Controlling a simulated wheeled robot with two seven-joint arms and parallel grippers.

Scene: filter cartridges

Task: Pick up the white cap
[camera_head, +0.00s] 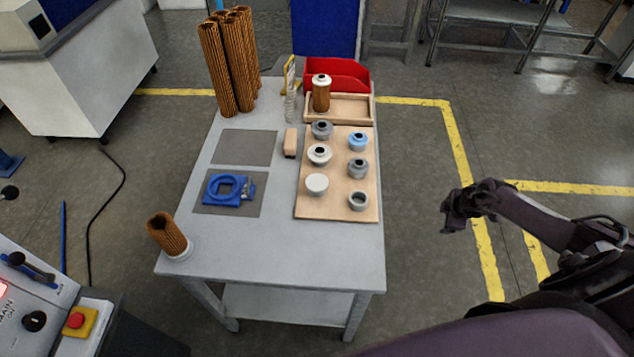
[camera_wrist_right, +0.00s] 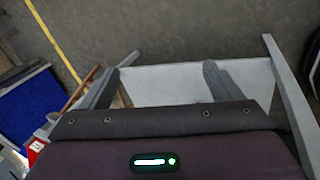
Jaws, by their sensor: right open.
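A plain white cap (camera_head: 317,184) lies on the left side of a wooden board (camera_head: 337,210) on the grey table. Another white cap with a dark centre hole (camera_head: 319,153) is just behind it on the same board. My right gripper (camera_head: 452,212) is off to the right of the table, over the floor and well apart from both caps. In the right wrist view its two fingers (camera_wrist_right: 160,85) are spread, with nothing between them. Neither cap can be made out in the wrist view. My left gripper is not in view.
Grey and blue caps (camera_head: 358,141) share the board. A red bin (camera_head: 337,74) and a wooden tray (camera_head: 350,117) with a capped cartridge (camera_head: 321,92) stand behind. A blue clamp (camera_head: 229,188) and a brown cartridge (camera_head: 167,235) are at left. The table's front (camera_head: 300,255) is clear.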

